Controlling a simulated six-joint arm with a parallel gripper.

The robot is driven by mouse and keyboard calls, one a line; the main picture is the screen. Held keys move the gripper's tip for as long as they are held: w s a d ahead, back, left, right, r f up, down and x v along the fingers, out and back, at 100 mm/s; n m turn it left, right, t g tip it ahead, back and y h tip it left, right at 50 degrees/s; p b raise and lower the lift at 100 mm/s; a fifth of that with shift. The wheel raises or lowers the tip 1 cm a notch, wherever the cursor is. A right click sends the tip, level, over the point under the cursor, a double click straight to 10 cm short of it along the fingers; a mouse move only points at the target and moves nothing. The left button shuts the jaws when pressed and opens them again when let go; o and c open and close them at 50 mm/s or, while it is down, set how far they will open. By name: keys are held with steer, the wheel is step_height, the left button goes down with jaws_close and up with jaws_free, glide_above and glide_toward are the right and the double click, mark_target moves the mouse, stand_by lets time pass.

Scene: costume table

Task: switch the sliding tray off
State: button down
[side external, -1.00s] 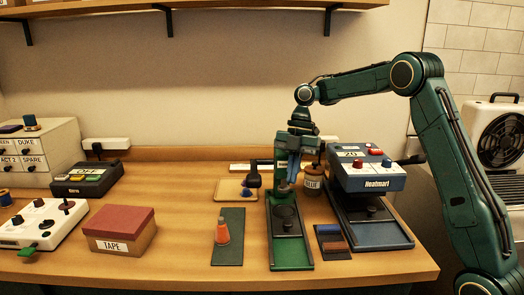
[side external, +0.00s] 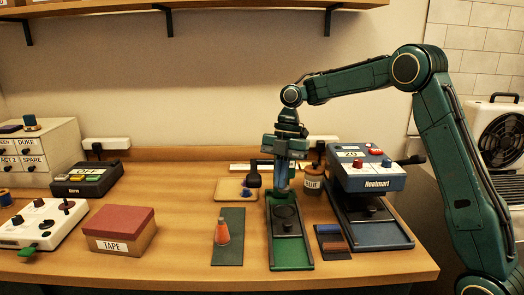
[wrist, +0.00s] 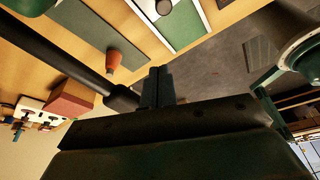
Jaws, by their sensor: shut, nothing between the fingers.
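A second, blue-grey tray (side external: 372,232) lies under the blue and white Heatmart machine (side external: 366,174). I cannot tell which one is the sliding tray, and no marked switch for it is readable. My gripper (side external: 282,188) points down above the far end of the green tray. Its fingers (wrist: 157,88) are together and empty. A black bar with a thick end (side external: 254,179) is just left of it.
An orange cone (side external: 222,232) stands on a dark mat left of the green tray. A jar marked BLUE (side external: 312,182) is close at the gripper's right. A TAPE box (side external: 120,232) and a black unit reading OFF (side external: 87,178) stand further left.

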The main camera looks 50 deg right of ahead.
steer(key=s+a+f+n+t+h, duration=0.1)
steer(key=s+a+n+t+h, duration=0.1)
steer(key=s+a+h, duration=0.3)
steer(key=shift+s+a+f+n+t+h, duration=0.35)
steer(key=shift+s+n, duration=0.25)
steer(key=shift+s, duration=0.4)
steer(key=shift+f, duration=0.1)
glide_toward(287, 235)
steer(key=s+a+f, duration=0.2)
steer(key=f, duration=0.1)
steer(key=shift+a+f, duration=0.2)
steer(key=shift+a, duration=0.05)
steer(key=shift+w+d+f, duration=0.2)
steer(key=shift+w+d, duration=0.2)
steer(key=shift+d, duration=0.15)
steer(key=shift+w+d+f, duration=0.15)
steer(key=shift+w+d, duration=0.3)
steer(key=shift+d, duration=0.15)
steer(key=shift+w+d+f, duration=0.1)
steer(key=shift+w+d, duration=0.3)
steer(key=shift+d, duration=0.1)
